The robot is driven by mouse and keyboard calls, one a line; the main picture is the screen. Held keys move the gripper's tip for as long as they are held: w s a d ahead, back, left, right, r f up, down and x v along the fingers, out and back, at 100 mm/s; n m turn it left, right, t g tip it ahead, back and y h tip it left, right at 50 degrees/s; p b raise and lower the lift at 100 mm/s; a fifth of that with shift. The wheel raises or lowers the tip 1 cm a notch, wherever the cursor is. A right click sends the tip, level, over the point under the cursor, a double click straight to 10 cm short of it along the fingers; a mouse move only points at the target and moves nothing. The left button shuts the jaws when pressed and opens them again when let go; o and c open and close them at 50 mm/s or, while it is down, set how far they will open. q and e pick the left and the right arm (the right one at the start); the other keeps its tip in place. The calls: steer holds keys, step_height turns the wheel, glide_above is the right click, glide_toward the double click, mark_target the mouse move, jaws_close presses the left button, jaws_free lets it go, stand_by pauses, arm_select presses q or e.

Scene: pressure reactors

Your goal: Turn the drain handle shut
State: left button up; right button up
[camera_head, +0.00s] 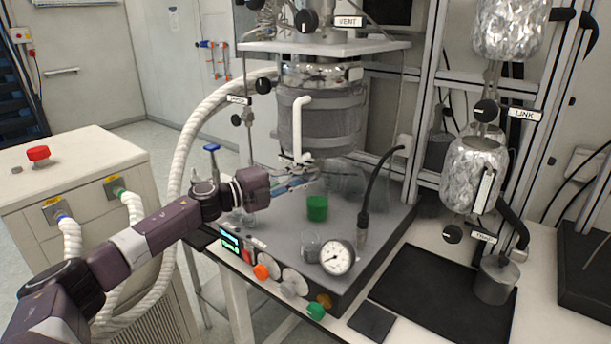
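A label (483,237), too small to read surely but seemingly DRAIN, sits at the lower right beside a black round knob (453,233), below a foil-wrapped vessel (474,170). My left gripper (305,178) is far to the left of that knob, at the underside of the jacketed reactor vessel (335,118). A white bent bar (297,130) hangs down the front of this vessel, with its lower end just above the gripper's fingers. Whether the fingers touch it, and whether they are open or shut, I cannot tell. My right gripper is not in view.
A green cup (317,208), a glass beaker (311,245) and a round gauge (337,257) stand on the grey base below the gripper. A black hose (370,185) rises to their right. A white chiller cabinet (75,185) with thick hoses stands at left.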

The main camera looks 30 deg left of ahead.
arm_select(q)
steer(key=shift+o, duration=0.9)
steer(key=v, duration=1.2)
steer(key=shift+r, duration=0.1)
stand_by(0.4)
